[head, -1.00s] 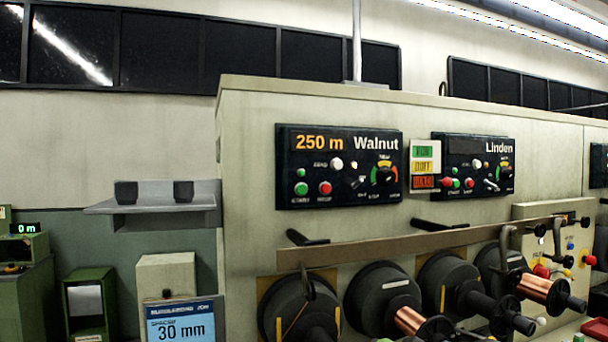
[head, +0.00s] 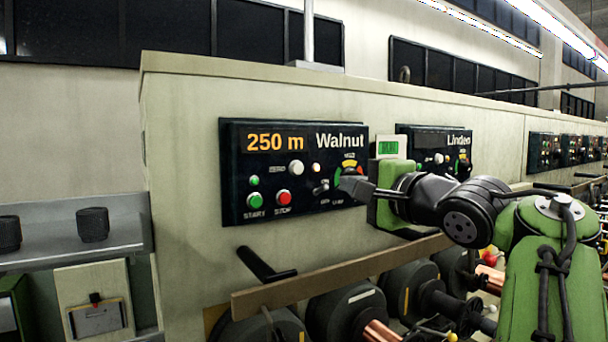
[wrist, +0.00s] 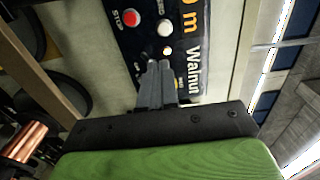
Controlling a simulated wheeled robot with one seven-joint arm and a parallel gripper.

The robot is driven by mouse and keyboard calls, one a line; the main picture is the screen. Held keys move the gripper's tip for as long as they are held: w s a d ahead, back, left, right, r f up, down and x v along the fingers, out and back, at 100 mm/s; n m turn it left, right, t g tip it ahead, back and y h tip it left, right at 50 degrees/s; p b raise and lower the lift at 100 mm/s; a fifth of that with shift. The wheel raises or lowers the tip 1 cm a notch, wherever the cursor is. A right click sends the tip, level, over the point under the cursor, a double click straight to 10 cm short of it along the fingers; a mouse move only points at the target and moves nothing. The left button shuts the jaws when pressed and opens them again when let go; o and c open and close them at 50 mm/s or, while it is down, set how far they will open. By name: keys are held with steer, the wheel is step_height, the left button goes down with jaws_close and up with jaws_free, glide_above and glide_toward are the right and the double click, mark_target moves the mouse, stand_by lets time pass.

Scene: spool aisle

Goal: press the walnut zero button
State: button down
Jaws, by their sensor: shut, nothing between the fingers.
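The Walnut panel (head: 237,180) is a dark box on the pale machine wall, with a display reading 250 m. Its white zero button (head: 296,167) sits under the display, above the red stop button (head: 283,197) and right of a small green lamp. My gripper (head: 345,183) is shut and empty, in front of the panel's right end, covering part of its dial. In the wrist view, the shut fingers (wrist: 157,66) point at the panel. The white zero button (wrist: 164,27) shows beyond the tips, apart from them. Whether the fingertips touch the panel cannot be told.
The Linden panel (head: 428,142) is right of it, partly behind my arm. A dark lever (head: 265,266) and a brown rail (head: 300,286) stick out below the Walnut panel, above the spools (head: 345,312). A grey shelf (head: 60,240) is at left.

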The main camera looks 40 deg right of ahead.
mark_target(297, 168)
steer(key=w+p, duration=0.1)
steer(key=w, duration=0.3)
steer(key=w+p, duration=0.1)
steer(key=w, duration=0.4)
steer(key=w+d+p, duration=0.1)
steer(key=w, duration=0.4)
steer(key=shift+w+p, duration=0.1)
steer(key=shift+p, duration=0.2)
